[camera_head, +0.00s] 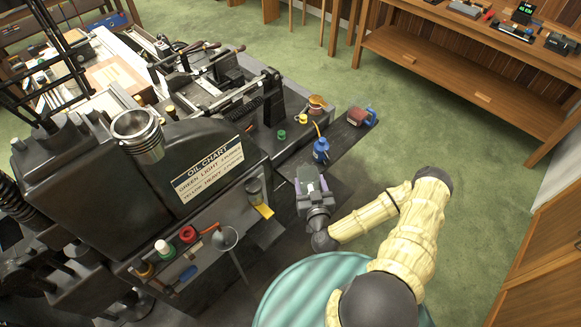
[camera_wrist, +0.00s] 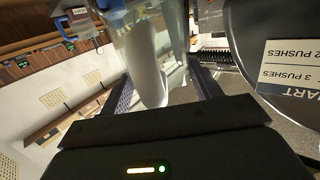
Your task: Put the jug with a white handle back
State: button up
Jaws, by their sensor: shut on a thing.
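A clear jug with a white handle (camera_wrist: 148,75) is between my gripper's fingers in the wrist view. My gripper (camera_wrist: 160,92) is shut on it, with the white handle facing the palm.
The black casting machine (camera_head: 215,150) with its oil chart (camera_head: 207,173) stands to the left. A blue oil can (camera_head: 321,150) and a red object (camera_head: 360,117) are on a dark ledge beyond my gripper. A wooden bench (camera_head: 470,65) stands at the back right. Green floor is clear between.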

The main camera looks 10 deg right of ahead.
aim_at(304, 173)
jog(key=shift+s+a, duration=0.2)
jog(key=shift+w+a+f+b, duration=0.1)
jog(key=shift+w+f+b, duration=0.2)
jog(key=shift+b, duration=0.25)
jog(key=w+f+y+b, duration=0.1)
jog(key=w+b, duration=0.1)
jog(key=b, duration=0.1)
jog(key=w+n+b, duration=0.1)
jog(key=w+b, duration=0.1)
jog(key=w, duration=0.1)
jog(key=w+f+y+b, duration=0.1)
jog(key=w+b, duration=0.1)
jog(key=b, duration=0.1)
jog(key=shift+w+a+f+n+y+b, duration=0.1)
jog(key=shift+w+f+n+y+b, duration=0.1)
jog(key=shift+f+n+y+b, duration=0.15)
jog(key=w+d+r+n+g+y+b, duration=0.2)
jog(key=w+r+n+y+b, duration=0.2)
jog(key=b, duration=1.5)
jog(key=w+n+y, duration=0.1)
jog(key=w+y, duration=0.2)
jog(key=y, duration=0.1)
jog(key=shift+w+d, duration=0.15)
jog(key=shift+w, duration=0.1)
jog(key=shift+n, duration=0.25)
jog(key=shift+f, duration=2.85)
